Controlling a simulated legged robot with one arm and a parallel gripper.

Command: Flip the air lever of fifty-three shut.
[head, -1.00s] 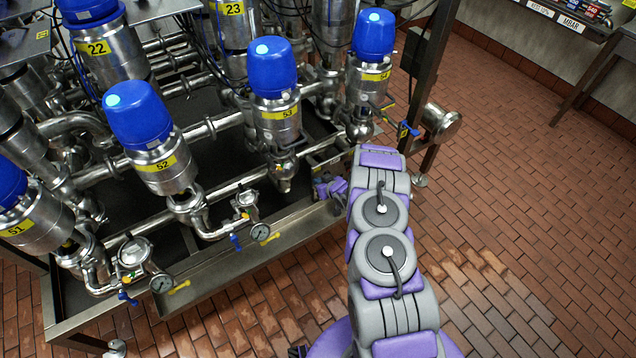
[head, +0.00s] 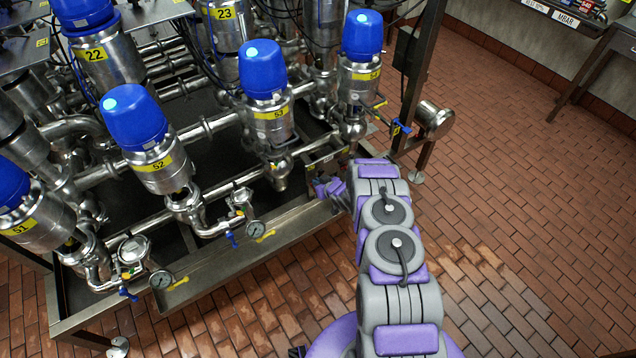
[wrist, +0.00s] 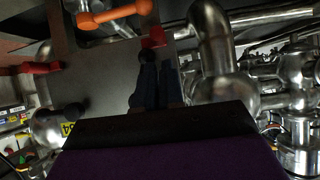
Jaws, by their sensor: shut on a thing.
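Valve fifty-three (head: 268,108) is a steel body with a blue cap and a yellow label, at the upper middle of the head view. My gripper (head: 327,188) is low to its right, by the frame's edge, partly hidden by my arm. In the wrist view my gripper's dark fingers (wrist: 154,62) are close together. A small red lever (wrist: 153,38) shows at their tips, and they appear shut on it. Most of it is hidden. Whether it belongs to fifty-three is not clear from this view.
An orange handle (wrist: 112,15) and another red handle (wrist: 35,68) are near the fingers. A steel pipe (wrist: 215,50) stands close on the right. Valve fifty-four (head: 358,80) and a steel post (head: 418,90) are behind. The brick floor (head: 510,210) is clear at right.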

